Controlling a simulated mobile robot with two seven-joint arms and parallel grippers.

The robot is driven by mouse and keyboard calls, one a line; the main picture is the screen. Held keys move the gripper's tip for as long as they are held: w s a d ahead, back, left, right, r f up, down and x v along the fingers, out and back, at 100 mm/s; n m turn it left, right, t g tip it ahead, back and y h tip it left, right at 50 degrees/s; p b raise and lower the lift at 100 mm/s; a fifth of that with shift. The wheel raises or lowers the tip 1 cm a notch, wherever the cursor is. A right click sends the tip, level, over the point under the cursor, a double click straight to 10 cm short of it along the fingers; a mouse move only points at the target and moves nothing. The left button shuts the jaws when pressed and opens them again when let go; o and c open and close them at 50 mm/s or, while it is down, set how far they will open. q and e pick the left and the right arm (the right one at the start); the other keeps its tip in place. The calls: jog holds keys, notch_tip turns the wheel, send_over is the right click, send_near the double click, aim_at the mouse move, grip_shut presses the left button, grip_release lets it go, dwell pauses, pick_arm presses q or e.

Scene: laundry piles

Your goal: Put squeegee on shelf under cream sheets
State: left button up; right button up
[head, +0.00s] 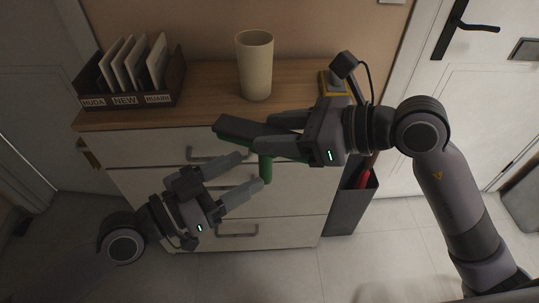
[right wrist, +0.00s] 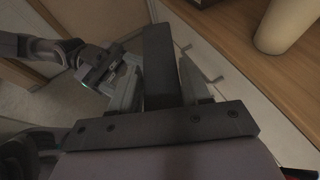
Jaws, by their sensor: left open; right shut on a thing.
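The squeegee has a green handle (head: 267,169) pointing down and a dark head (head: 236,127) with a green edge. My right gripper (head: 263,132) is shut on the squeegee's head and holds it in front of the dresser's top edge. In the right wrist view a dark bar (right wrist: 160,65), apparently the squeegee's head, stands between the fingers. My left gripper (head: 251,170) is open just below, its fingertips close to the green handle; I cannot tell whether they touch it. No cream sheets and no shelf for them show in these views.
A white dresser (head: 135,160) with a wooden top (head: 205,80) stands ahead. On it are a beige cup (head: 255,68), a dark box of upright cards (head: 130,85) and a yellow-edged item (head: 325,84). A grey bin (head: 350,208) with something red stands right. Doors flank the dresser.

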aim_at(260, 164)
pick_arm(q)
jog(key=shift+x, duration=3.35)
grip_shut()
pick_arm(e)
jog(key=o, duration=1.2)
